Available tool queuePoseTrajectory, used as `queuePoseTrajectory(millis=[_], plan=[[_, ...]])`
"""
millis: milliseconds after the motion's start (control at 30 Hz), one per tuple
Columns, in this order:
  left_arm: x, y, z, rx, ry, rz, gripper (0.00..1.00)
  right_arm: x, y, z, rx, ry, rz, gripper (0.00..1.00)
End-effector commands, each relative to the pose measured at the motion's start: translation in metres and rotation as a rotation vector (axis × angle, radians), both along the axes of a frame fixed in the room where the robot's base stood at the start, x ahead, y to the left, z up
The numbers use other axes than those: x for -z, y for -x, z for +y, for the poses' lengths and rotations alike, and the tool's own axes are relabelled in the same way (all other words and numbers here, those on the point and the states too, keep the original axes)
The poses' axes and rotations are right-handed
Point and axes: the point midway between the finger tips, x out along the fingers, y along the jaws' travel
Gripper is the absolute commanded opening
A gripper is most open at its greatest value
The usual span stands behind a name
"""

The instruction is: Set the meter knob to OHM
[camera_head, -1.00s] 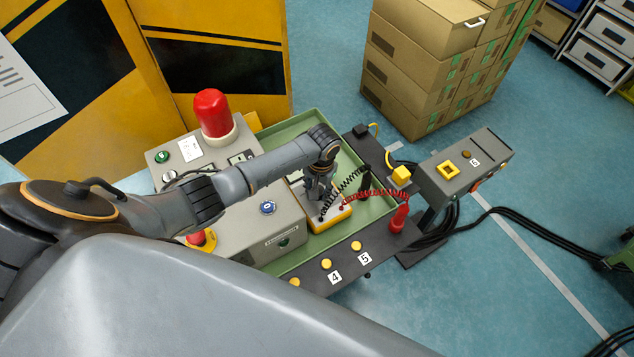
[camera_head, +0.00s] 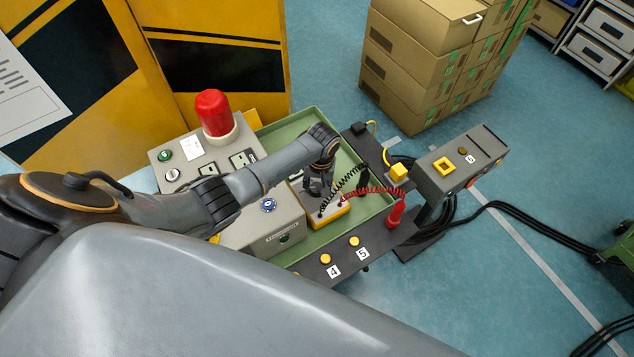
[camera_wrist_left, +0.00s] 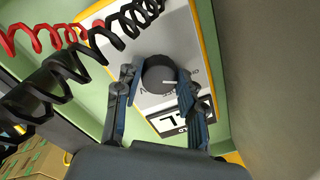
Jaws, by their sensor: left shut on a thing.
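The meter (camera_head: 328,218) is a yellow-edged box with a light face, lying in the green tray (camera_head: 377,207). My left gripper (camera_head: 318,188) reaches down over the meter. In the left wrist view its fingers (camera_wrist_left: 157,82) are on both sides of the knob, shut on it. My right gripper is not in view.
Black and red coiled leads (camera_head: 372,190) run from the meter, and cross the left wrist view. A grey box with a blue button (camera_head: 268,205) stands left of the meter. A red lamp (camera_head: 214,112) stands behind. A grey switch box (camera_head: 460,166) is at right.

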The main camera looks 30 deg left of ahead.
Motion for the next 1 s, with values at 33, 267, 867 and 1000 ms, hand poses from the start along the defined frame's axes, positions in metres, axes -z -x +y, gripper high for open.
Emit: queuePoseTrajectory(millis=[33,267,867,1000], plan=[[0.000,-0.001,0.000,-0.002,0.000,-0.002,0.08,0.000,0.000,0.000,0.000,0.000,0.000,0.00],[0.000,-0.001,0.000,-0.001,0.000,-0.002,0.63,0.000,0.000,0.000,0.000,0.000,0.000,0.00],[-0.043,-0.003,-0.003,0.002,0.002,-0.006,0.63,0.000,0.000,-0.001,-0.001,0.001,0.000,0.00],[-0.074,-0.003,-0.005,0.001,0.002,-0.006,0.63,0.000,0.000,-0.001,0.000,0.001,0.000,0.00]])
